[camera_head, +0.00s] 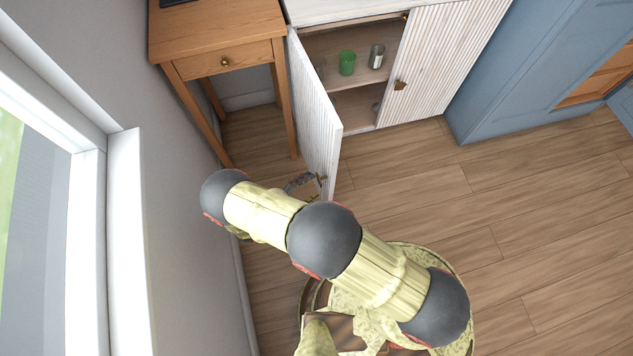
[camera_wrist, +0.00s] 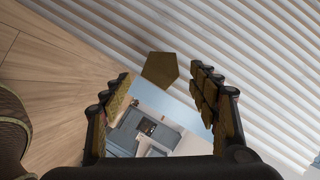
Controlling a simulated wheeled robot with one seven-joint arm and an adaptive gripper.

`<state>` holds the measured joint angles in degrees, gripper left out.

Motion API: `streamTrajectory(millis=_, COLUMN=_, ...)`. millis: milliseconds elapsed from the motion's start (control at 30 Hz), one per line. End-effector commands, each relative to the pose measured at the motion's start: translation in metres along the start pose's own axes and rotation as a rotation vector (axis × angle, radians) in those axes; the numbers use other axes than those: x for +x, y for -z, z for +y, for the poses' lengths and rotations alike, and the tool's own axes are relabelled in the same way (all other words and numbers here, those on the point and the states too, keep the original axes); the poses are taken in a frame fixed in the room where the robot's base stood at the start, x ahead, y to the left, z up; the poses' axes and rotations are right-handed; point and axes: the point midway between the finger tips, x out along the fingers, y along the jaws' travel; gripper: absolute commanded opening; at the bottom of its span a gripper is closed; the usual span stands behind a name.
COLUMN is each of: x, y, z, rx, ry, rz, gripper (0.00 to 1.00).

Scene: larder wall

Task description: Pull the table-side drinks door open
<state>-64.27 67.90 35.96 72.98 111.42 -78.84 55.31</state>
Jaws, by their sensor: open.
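The table-side drinks door (camera_head: 316,110) is a white fluted panel. In the head view it stands swung out into the room, and the cabinet behind it is open. Its brass knob (camera_wrist: 160,70) is a five-sided piece on the fluted face in the wrist view. My gripper (camera_wrist: 163,86) is open, with the knob just beyond and between its fingertips; I cannot tell whether they touch it. In the head view my gripper (camera_head: 304,186) is at the door's free edge, partly hidden by my arm.
A wooden table (camera_head: 216,40) with a drawer stands left of the door. Inside the cabinet are a green glass (camera_head: 347,63) and a metallic cup (camera_head: 377,57). The other fluted door (camera_head: 440,60) is shut. A blue cabinet (camera_head: 530,70) stands right. The wooden floor (camera_head: 520,190) is clear at right.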

Motion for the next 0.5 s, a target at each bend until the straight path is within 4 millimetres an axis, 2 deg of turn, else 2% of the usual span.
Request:
streamTrajectory(millis=33, x=-0.012, y=-0.001, z=-0.001, rx=0.001, ry=0.002, rz=-0.005, gripper=0.60)
streamTrajectory(millis=233, x=-0.051, y=-0.001, z=-0.001, rx=0.001, ry=0.001, rz=-0.004, gripper=0.60)
streamTrajectory(millis=400, x=-0.070, y=-0.001, z=0.000, rx=0.001, ry=0.001, rz=-0.002, gripper=0.60)
streamTrajectory(millis=500, x=-0.075, y=0.000, z=0.000, rx=0.000, ry=0.000, rz=0.000, gripper=0.60)
